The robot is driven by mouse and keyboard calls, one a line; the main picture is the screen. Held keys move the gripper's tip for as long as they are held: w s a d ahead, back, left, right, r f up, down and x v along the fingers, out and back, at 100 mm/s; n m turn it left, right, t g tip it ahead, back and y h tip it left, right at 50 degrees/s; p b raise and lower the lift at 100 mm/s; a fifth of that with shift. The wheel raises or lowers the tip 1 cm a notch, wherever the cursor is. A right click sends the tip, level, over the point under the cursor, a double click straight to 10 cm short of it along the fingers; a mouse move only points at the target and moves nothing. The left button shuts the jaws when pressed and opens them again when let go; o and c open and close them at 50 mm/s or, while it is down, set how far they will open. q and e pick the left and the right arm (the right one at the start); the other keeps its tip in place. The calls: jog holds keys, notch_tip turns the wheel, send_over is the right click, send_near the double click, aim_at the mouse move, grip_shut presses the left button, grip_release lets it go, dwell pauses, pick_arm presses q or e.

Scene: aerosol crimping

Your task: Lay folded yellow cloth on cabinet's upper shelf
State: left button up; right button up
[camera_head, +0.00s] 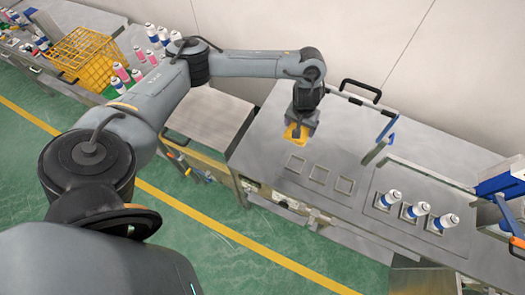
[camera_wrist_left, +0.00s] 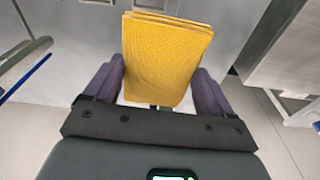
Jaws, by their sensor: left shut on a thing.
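The folded yellow cloth (camera_wrist_left: 165,55) is held between the two purple-grey fingers of my left gripper (camera_wrist_left: 160,85) in the left wrist view. Its layered folded edge shows at the top. In the head view my left gripper (camera_head: 298,124) points down over the grey metal worktop, with the yellow cloth (camera_head: 295,135) at its tips. I cannot tell whether the cloth touches the worktop. My right gripper is not in view. I cannot make out a cabinet's upper shelf for certain in either view.
On the worktop (camera_head: 275,165) are square recesses (camera_head: 318,175) and several white-capped cans (camera_head: 416,210) at right. A yellow basket (camera_head: 84,54) and several cans (camera_head: 137,75) stand far left. A lower grey surface (camera_head: 212,122) lies left of the worktop.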

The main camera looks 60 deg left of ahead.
pick_arm(q)
jog(key=s+a+f+b, duration=0.2)
jog(key=s+f, duration=0.2)
jog(key=f, duration=0.2)
jog(key=b, duration=0.6)
send_over(257, 143)
jog(key=d, duration=0.1)
jog(key=shift+n, duration=0.3)
notch_tip(257, 143, down, 8)
jog(key=shift+w+d+f, duration=0.1)
jog(key=shift+w, duration=0.05)
jog(key=shift+s+a+f, duration=0.25)
jog(key=shift+a, duration=0.2)
jog(key=shift+f+b, duration=0.6)
jog(key=shift+f, duration=1.45)
jog(key=o, duration=0.8)
jog(key=shift+f, duration=0.1)
jog(key=shift+o, duration=0.2)
